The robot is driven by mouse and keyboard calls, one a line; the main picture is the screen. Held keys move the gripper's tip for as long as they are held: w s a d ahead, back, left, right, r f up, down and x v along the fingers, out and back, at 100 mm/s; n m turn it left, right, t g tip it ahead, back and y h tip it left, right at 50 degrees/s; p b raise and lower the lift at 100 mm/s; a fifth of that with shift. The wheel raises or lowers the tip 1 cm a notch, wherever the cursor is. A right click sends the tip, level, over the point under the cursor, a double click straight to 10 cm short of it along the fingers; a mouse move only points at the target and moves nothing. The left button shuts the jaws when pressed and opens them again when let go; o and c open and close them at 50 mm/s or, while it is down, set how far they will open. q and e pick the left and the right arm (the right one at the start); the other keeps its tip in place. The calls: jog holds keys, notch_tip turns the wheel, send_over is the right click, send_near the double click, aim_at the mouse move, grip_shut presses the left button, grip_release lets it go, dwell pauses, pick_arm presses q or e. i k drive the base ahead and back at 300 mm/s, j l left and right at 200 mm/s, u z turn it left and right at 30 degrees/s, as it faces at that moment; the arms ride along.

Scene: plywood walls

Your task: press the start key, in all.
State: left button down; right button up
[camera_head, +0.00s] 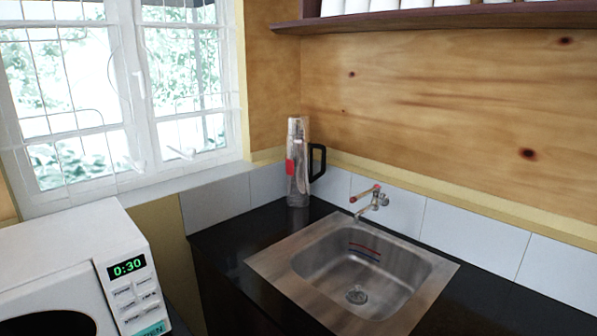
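A white microwave (60,248) stands at the lower left, cut off by the picture's edge. Its dark display (127,266) reads 0:30 in green. Below the display is a keypad (135,297) of small pale keys with lettering too small to read. A teal key or label (150,329) sits at the panel's bottom edge, partly cut off; I cannot tell whether it is the start key. Neither of my grippers is in view.
A steel sink (335,262) with a wall tap (370,200) is set in the black counter (225,236). A tall container with a black handle (298,165) stands in the corner. A shelf (430,18) hangs above. A barred window (120,95) is behind the microwave.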

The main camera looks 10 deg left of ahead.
aim_at(152, 308)
jog(key=j+u, duration=0.1)
jog(key=u, duration=1.55)
